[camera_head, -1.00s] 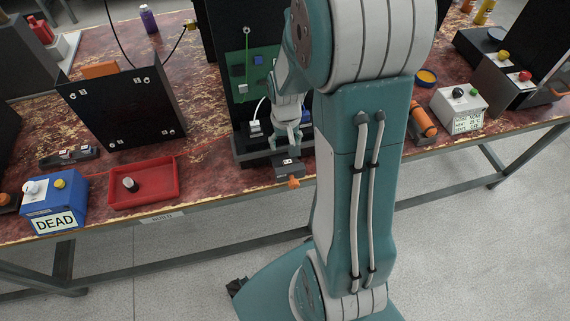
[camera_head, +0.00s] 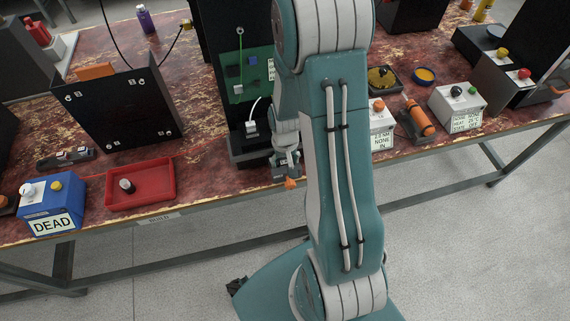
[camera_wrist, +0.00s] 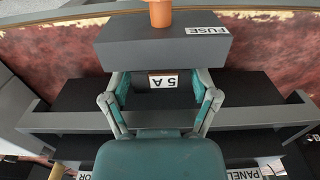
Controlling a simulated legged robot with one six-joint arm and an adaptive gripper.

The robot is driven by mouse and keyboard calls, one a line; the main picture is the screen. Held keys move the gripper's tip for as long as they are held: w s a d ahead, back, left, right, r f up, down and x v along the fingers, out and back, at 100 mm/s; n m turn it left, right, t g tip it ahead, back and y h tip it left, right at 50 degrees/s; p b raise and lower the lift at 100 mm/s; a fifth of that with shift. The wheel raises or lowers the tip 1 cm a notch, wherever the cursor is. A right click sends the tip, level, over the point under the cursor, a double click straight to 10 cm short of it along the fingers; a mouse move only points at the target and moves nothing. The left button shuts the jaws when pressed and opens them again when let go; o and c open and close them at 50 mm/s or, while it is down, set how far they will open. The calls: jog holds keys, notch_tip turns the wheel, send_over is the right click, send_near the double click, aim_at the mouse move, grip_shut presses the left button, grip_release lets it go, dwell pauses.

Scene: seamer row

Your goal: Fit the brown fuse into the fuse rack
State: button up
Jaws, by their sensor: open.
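A dark grey block labelled FUSE (camera_wrist: 163,47) with an orange-brown knob (camera_wrist: 160,12) juts out at the foot of the black cabinet (camera_head: 225,80). In the head view its knob (camera_head: 291,183) shows just below my gripper (camera_head: 285,162). In the wrist view my gripper (camera_wrist: 161,88) is open, its two fingers apart either side of a "5 A" label (camera_wrist: 163,81) beside the block; nothing is held. I cannot tell whether this block is the fuse rack. A small dark cylinder with a pale top (camera_head: 127,186) stands in the red tray (camera_head: 160,200); it may be the fuse.
A blue box marked DEAD (camera_head: 50,205) and a black panel (camera_head: 120,105) stand left. Right of my arm are a white box with an orange button (camera_head: 381,125), an orange cylinder (camera_head: 418,116) and another white box (camera_head: 458,105). The table's front edge is close.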

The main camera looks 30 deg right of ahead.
jog(key=shift+a, duration=0.15)
jog(key=c, duration=0.8)
jog(key=shift+a, duration=0.15)
jog(key=shift+c, duration=0.6)
jog(key=shift+r, duration=0.15)
